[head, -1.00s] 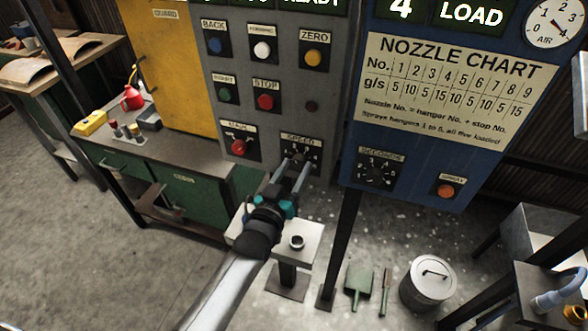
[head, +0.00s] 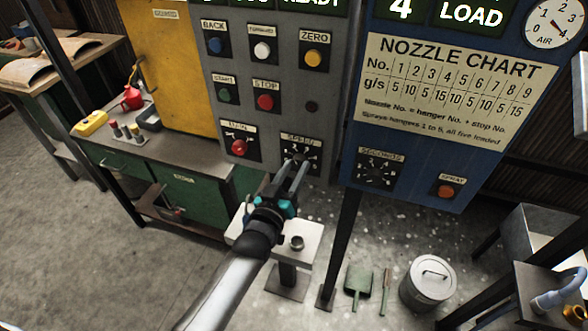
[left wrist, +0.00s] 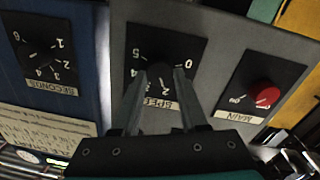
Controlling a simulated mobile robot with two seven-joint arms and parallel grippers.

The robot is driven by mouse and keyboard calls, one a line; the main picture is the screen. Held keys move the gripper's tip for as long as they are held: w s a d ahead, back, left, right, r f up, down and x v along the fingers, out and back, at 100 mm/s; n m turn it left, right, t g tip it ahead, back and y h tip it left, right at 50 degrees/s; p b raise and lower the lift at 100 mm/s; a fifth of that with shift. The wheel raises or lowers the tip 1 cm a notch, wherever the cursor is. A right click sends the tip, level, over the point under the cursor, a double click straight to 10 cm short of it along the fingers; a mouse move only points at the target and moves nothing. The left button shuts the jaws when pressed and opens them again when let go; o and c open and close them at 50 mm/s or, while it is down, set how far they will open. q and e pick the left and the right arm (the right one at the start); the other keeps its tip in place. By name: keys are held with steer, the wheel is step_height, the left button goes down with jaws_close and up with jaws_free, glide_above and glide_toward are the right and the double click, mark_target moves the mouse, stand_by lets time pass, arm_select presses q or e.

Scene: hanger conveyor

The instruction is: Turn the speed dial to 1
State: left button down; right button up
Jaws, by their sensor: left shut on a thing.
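The speed dial (head: 299,154) is a black knob on a black plate at the lower right of the grey panel. Its plate carries numbers around the knob, and the SPEED label sits above it. My left gripper (head: 297,168) reaches up to it from below, with its fingers shut on the knob. In the left wrist view the fingers (left wrist: 160,88) close around the knob (left wrist: 159,72) from both sides. The 0 shows on the right of the plate and the 5 and 4 on the left. The pointer's exact setting cannot be told. My right gripper is not in view.
The red MAIN switch (head: 239,147) is left of the dial.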

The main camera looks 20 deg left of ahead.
arm_select(q)
steer(key=n, duration=0.4)
steer(key=shift+f+n, duration=0.1)
steer(key=shift+n, duration=1.8)
steer(key=shift+c, duration=2.2)
jaws_free()
steer(key=s+a, duration=0.1)
steer(key=s, duration=1.4)
steer(key=shift+f+b, duration=0.3)
steer(key=shift+b, duration=0.1)
steer(key=shift+s+f, duration=0.1)
